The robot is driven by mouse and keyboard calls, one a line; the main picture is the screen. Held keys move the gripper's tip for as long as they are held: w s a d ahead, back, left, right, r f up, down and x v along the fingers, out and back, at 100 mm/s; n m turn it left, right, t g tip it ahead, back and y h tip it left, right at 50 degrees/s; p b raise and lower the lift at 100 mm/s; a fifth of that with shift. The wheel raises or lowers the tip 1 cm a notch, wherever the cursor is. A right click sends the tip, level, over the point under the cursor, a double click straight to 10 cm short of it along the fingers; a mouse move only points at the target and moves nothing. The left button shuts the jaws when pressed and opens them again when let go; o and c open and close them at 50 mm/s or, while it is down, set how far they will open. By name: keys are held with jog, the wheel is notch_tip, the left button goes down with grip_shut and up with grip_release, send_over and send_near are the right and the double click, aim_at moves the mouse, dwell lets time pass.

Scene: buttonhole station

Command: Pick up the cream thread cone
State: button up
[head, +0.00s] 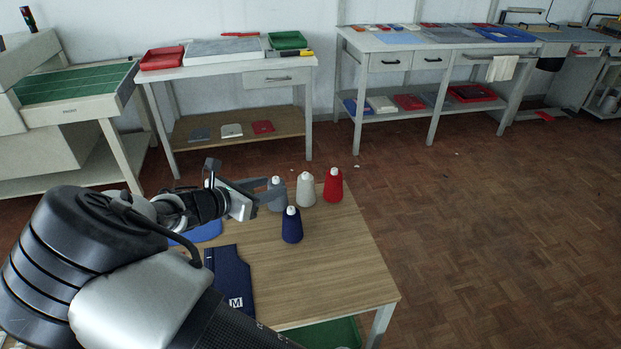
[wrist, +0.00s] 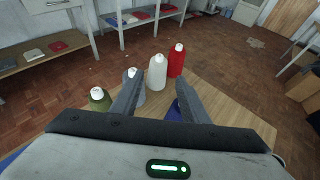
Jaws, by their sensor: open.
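The cream thread cone (head: 305,190) stands upright near the far edge of the wooden table, between a grey cone (head: 277,196) and a red cone (head: 333,187). In the wrist view the cream cone (wrist: 157,73) shows ahead, beyond the gap between my two fingers. My gripper (head: 268,191) is open and empty, left of the cream cone, with its fingers near the grey cone. In the wrist view my gripper (wrist: 153,95) has its left finger overlapping the grey cone (wrist: 134,88). I cannot tell whether it touches it.
A navy cone (head: 292,226) stands in front of the row. An olive cone (wrist: 98,98) shows at left in the wrist view. A folded navy garment (head: 229,277) lies on the wooden table (head: 335,268), whose right part is clear. Workbenches stand along the wall.

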aim_at(303, 177)
jog(key=b+x, duration=0.2)
jog(key=x, duration=1.5)
jog(key=shift+w+f+b, duration=0.1)
jog(key=shift+f+b, duration=0.1)
jog(key=shift+b, duration=0.15)
jog(key=shift+r, duration=0.1)
grip_shut()
